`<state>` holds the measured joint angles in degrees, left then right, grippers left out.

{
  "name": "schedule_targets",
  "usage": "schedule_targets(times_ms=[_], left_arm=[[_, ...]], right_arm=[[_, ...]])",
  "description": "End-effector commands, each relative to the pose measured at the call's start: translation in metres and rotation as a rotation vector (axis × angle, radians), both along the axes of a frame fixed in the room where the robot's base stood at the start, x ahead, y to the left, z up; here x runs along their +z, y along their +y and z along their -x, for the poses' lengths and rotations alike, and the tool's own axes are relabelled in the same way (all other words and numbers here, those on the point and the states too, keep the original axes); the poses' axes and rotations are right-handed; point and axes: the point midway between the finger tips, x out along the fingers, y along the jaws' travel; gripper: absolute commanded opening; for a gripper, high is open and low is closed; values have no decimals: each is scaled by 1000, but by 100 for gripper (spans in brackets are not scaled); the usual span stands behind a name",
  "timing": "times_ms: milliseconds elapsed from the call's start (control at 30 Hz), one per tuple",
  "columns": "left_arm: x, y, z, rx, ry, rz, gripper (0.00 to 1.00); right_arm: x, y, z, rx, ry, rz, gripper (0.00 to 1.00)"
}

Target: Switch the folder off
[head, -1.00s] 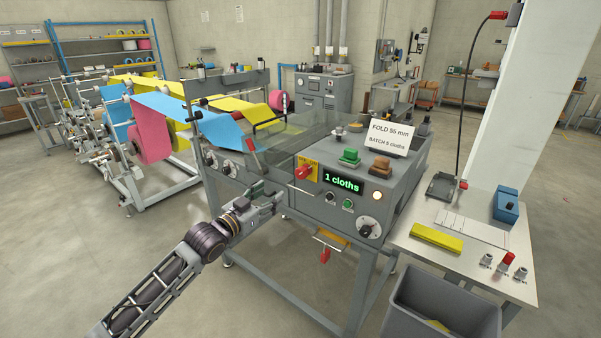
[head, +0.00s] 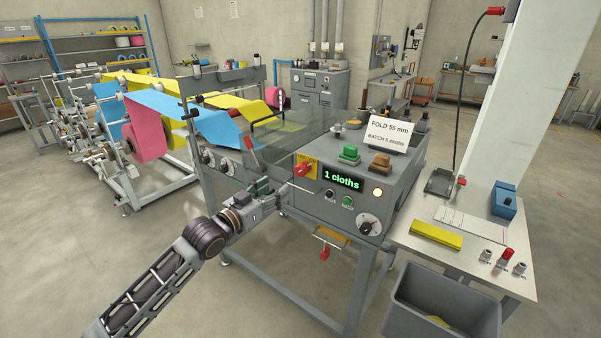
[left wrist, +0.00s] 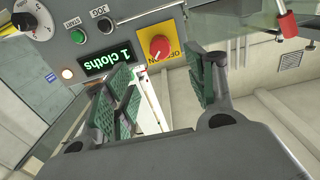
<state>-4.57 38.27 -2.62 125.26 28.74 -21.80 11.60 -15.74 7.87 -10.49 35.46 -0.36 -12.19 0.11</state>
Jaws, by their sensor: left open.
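The folder (head: 335,205) is a grey machine with a sloping control panel. On its front is a red rotary switch knob (head: 304,170) on a yellow plate, which also shows in the left wrist view (left wrist: 158,46). A green display (head: 342,180) beside it reads "1 cloths". My left gripper (head: 276,190) is open and empty, just left of and below the red knob, apart from it. In the left wrist view its two green-padded fingers (left wrist: 162,92) are spread, with the knob beyond them. My right gripper is not in view.
Black and green buttons and a dial (head: 369,225) sit right of the knob. A clear guard (head: 285,140) rises above the gripper. A side table (head: 470,265) and a grey bin (head: 440,300) stand at the right. Floor in front is clear.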

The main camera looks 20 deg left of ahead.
Motion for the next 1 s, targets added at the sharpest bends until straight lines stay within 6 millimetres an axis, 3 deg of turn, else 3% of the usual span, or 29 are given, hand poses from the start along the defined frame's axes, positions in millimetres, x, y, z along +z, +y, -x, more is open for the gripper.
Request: schedule_targets(times_ms=[633,1000], left_arm=[[1,-8,-24,0,-2,1,56],[0,-17,-47,1,-1,1,56]], right_arm=[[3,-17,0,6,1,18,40],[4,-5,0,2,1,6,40]])
